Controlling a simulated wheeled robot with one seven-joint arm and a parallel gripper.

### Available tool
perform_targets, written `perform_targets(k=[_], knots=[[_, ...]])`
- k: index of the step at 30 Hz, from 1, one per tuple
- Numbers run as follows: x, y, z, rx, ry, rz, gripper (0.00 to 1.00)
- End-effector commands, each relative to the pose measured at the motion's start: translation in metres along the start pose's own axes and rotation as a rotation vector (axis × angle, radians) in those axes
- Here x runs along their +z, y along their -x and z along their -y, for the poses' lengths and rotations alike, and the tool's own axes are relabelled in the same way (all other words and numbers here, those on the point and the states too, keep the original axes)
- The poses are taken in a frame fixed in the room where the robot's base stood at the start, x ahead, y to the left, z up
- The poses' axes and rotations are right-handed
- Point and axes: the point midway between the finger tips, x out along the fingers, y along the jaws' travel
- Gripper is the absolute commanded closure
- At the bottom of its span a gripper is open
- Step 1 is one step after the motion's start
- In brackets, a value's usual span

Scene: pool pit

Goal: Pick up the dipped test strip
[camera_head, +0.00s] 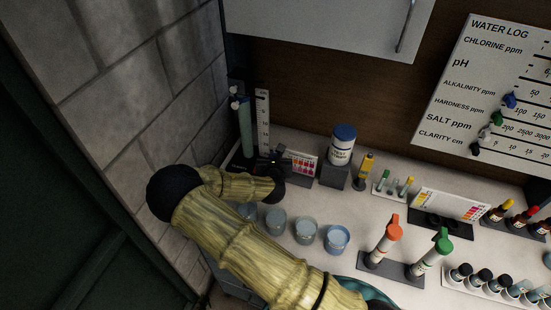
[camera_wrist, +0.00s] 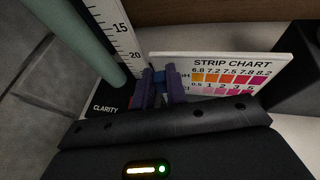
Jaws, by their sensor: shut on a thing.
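My gripper (camera_wrist: 161,88) shows in the wrist view as two purple fingers, shut on a small blue piece (camera_wrist: 160,75) between them. I take this piece to be the test strip; most of it is hidden by the fingers, and I cannot see its pads. The fingers are just in front of the left end of the white strip chart (camera_wrist: 232,62), with its rows of coloured squares. In the head view my arm reaches to the left of the strip chart (camera_head: 305,164), and the fingers and strip cannot be made out there.
A clarity ruler (camera_wrist: 118,40) and green tube (camera_wrist: 75,38) stand close on the left. A test strip jar (camera_head: 341,146) stands on a dark block at right. Several cups, including a blue-rimmed one (camera_head: 336,239), line the counter beside my arm. The stone wall (camera_head: 150,95) bounds the left.

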Motion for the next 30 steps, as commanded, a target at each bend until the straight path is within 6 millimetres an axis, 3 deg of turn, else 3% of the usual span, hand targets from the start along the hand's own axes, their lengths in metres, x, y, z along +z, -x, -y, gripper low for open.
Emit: perform_targets(k=[5,18,30], knots=[[0.017,0.007,-0.001,0.001,-0.003,0.003,1.0],[0.083,0.035,-0.002,0.002,-0.002,0.001,1.0],[0.089,0.037,0.0,-0.001,0.0,-0.001,1.0]])
